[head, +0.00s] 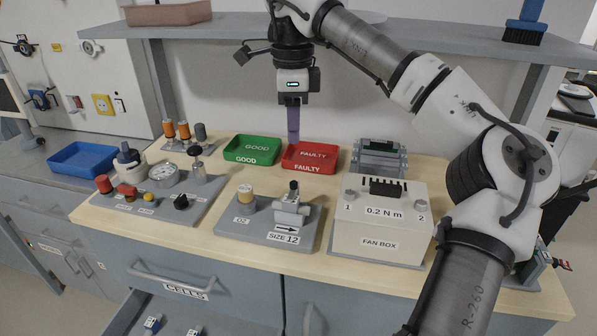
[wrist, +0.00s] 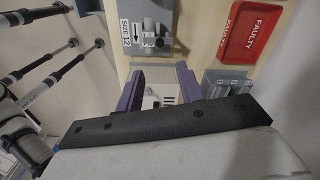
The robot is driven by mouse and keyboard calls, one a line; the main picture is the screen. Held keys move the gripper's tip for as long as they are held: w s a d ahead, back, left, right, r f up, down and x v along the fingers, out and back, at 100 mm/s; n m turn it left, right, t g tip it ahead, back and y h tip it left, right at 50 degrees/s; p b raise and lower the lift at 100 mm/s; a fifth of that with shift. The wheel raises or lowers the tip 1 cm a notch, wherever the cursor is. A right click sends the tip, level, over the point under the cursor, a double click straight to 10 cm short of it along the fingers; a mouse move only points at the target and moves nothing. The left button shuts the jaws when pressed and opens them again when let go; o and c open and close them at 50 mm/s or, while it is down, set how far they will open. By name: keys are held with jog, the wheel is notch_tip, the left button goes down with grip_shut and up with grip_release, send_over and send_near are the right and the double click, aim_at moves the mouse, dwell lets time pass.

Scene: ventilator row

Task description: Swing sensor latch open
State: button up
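The grey sensor block (head: 270,238) labelled "O2" and "SIZE 12" sits mid-bench. The block also shows at the top of the wrist view (wrist: 143,52). My gripper (head: 293,135) hangs high near the back of the bench, apart from the block. In the wrist view, its two purple fingers (wrist: 158,82) are spread with nothing held between them.
The fan box (head: 375,226) stands right of the block, a gauge panel (head: 160,205) left. Green (head: 252,150) and red (head: 311,158) trays lie behind. A shelf (head: 400,38) crosses above. An open drawer (head: 175,315) juts out below the bench.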

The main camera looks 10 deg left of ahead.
aim_at(293, 182)
notch_tip(293, 182, down, 12)
jog(key=shift+f+p, duration=0.1)
jog(key=shift+p, duration=0.4)
grip_shut()
